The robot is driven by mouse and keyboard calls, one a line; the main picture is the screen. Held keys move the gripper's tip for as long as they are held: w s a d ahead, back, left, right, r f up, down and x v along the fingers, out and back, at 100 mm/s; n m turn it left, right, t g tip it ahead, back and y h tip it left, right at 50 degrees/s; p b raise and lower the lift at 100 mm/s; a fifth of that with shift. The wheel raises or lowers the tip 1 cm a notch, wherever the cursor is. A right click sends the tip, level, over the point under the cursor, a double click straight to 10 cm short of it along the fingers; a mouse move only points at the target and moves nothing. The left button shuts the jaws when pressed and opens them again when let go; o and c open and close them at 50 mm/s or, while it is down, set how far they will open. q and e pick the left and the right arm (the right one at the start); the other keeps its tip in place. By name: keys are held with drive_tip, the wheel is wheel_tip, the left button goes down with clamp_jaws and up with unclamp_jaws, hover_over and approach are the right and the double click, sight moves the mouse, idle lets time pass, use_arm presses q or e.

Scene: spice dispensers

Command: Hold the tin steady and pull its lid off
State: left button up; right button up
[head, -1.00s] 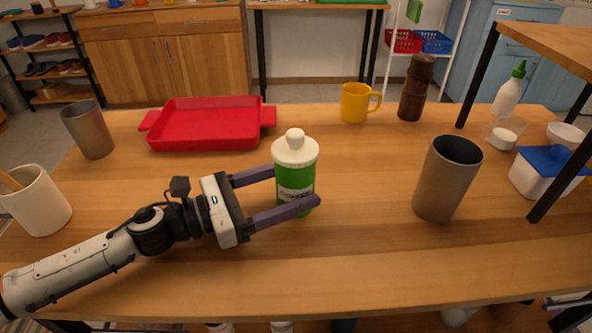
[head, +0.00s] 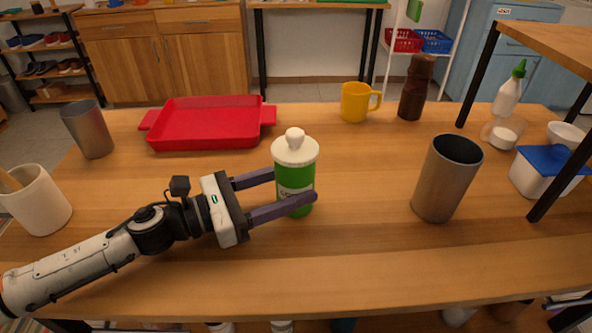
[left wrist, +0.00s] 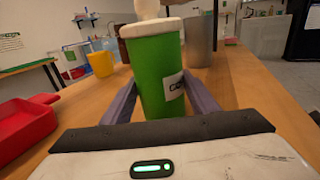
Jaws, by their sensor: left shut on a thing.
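The green tin (head: 296,183) stands upright on the wooden table, with a white label and a white knobbed lid (head: 295,150) on top. The tin (left wrist: 158,75) fills the middle of the left wrist view, where the top of the lid (left wrist: 150,28) is cut off by the picture edge. My left gripper (head: 295,186) comes in from the left and is shut on the tin's body, one finger on each side below the lid. The lid sits on the tin. My right gripper is in neither view.
A grey metal cup (head: 446,180) stands to the right of the tin. A red tray (head: 207,142) lies behind left, a yellow mug (head: 355,102) and a dark brown bottle (head: 416,88) behind right. A cream crock (head: 38,203) is at the left edge. The front of the table (head: 400,265) is clear.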

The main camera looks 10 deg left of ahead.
use_arm(q)
drive_tip(key=o, duration=1)
drive_tip(key=v, duration=1.2)
